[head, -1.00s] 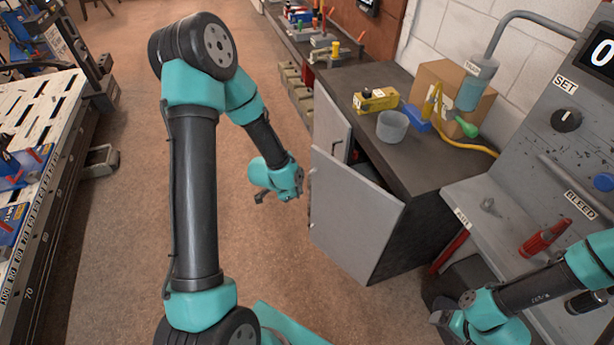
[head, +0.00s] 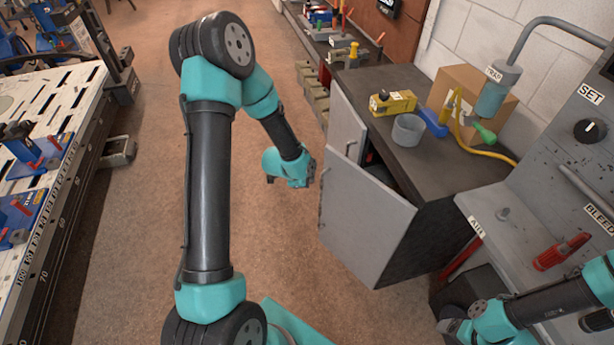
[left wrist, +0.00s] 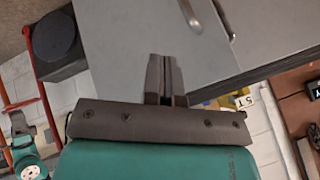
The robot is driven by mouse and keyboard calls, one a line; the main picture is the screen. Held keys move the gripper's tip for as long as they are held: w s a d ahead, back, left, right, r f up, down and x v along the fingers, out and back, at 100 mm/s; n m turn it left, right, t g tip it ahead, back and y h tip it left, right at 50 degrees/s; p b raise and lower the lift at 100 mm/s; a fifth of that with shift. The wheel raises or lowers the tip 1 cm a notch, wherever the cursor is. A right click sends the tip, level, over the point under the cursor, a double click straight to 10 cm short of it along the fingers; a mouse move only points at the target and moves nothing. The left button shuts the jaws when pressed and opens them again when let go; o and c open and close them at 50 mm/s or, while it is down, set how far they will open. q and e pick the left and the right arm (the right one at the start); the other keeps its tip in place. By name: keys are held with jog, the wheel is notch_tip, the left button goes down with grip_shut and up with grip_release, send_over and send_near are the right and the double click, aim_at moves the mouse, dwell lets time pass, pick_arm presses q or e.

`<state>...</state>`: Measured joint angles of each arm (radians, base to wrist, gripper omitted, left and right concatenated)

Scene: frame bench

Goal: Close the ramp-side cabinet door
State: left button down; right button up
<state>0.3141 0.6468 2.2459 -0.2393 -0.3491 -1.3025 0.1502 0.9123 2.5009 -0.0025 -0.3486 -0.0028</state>
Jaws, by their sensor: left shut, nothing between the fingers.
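I cannot tell from the pictures which is called ramp-side. A dark gap shows behind the near door. My left gripper (head: 309,176) is just left of the near door's free edge, below the counter's height. In the left wrist view its fingers (left wrist: 163,82) are shut and empty, in front of a grey door panel (left wrist: 120,40) with a metal handle (left wrist: 191,14). Contact is unclear. My right gripper (head: 447,322) is low at right, its jaws unclear.
The dark countertop (head: 440,170) carries a yellow block (head: 393,103), a grey cup (head: 408,130) and a cardboard box (head: 455,85). A grey panel bench (head: 535,205) stands at right. A perforated rack (head: 55,105) is at left.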

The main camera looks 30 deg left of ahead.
pick_arm(q)
jog(key=w+f, duration=0.6)
jog(key=w, duration=0.1)
jog(key=shift+w, duration=0.35)
